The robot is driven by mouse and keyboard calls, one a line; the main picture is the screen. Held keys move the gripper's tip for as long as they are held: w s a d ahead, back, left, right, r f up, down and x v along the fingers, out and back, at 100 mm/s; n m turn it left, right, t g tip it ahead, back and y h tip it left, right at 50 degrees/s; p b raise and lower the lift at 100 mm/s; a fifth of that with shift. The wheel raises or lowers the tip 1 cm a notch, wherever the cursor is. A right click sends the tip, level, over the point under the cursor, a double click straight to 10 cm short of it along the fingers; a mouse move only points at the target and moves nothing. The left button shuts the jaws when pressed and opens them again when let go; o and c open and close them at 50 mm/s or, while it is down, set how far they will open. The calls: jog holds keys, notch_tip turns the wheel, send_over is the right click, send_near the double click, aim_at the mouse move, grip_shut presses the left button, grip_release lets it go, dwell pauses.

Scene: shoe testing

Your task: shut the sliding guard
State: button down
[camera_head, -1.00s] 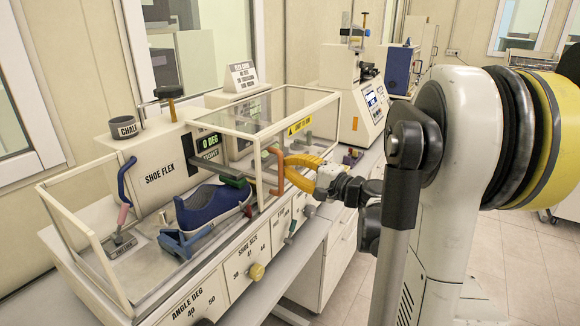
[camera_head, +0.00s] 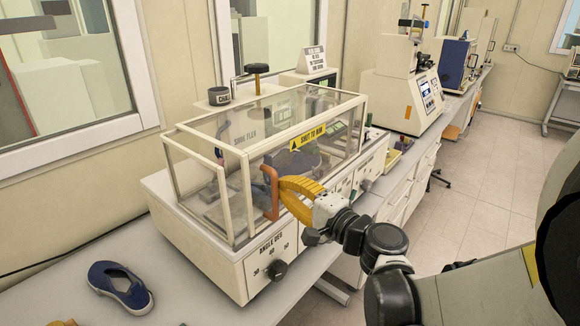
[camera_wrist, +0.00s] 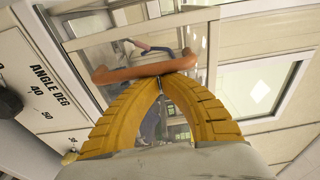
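The clear sliding guard (camera_head: 290,122), with a cream frame and a yellow label, covers most of the shoe-flex machine. Its front upright (camera_head: 247,195) stands close to the upright of the fixed end frame (camera_head: 225,205), with a narrow gap visible between them. The orange handle (camera_head: 271,192) is on the guard's front side and crosses the wrist view (camera_wrist: 145,68). My gripper (camera_head: 280,188) has yellow fingers converging at the handle. In the wrist view its tips (camera_wrist: 172,80) meet at the bar's edge, partly hidden; the bar runs across them, not visibly pinched between them.
A blue shoe (camera_head: 120,285) lies on the bench at the lower left. A knob (camera_head: 277,270) sticks out of the machine's front. Another tester (camera_head: 405,95) stands farther right.

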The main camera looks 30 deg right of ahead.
aim_at(255, 189)
jog(key=a, duration=0.1)
jog(key=s+a, duration=0.1)
jog(key=a, duration=0.1)
jog(key=s+a, duration=0.1)
jog(key=a, duration=0.1)
jog(key=shift+d, duration=0.1)
jog(key=shift+w, duration=0.1)
